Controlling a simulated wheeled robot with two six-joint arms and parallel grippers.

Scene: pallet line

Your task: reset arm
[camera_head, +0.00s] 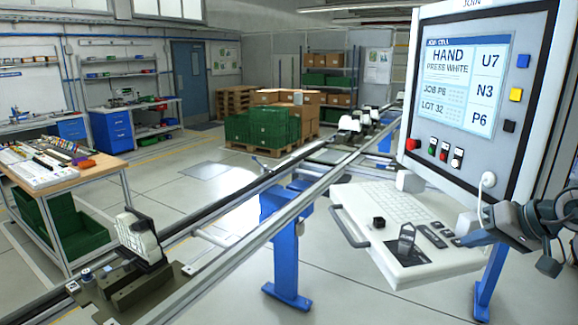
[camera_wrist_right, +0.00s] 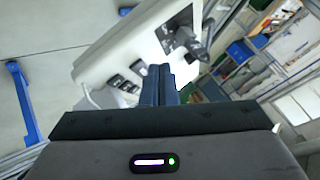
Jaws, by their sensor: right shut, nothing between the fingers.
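My right gripper (camera_head: 466,240) reaches in from the right edge in the head view, by the right end of the white console shelf (camera_head: 430,272). In the right wrist view its two dark blue fingers (camera_wrist_right: 158,72) lie together, with nothing between them. The shelf (camera_wrist_right: 120,55) lies beyond the fingertips in that view; I cannot tell how close they are. My left gripper is in neither view.
The control panel (camera_head: 410,145) stands above the shelf, its screen reading "HAND PRESS WHITE". A dark stick (camera_head: 407,238) rises from the shelf. A rail line (camera_head: 300,190) runs left of it. A workbench (camera_head: 75,178) stands at the left.

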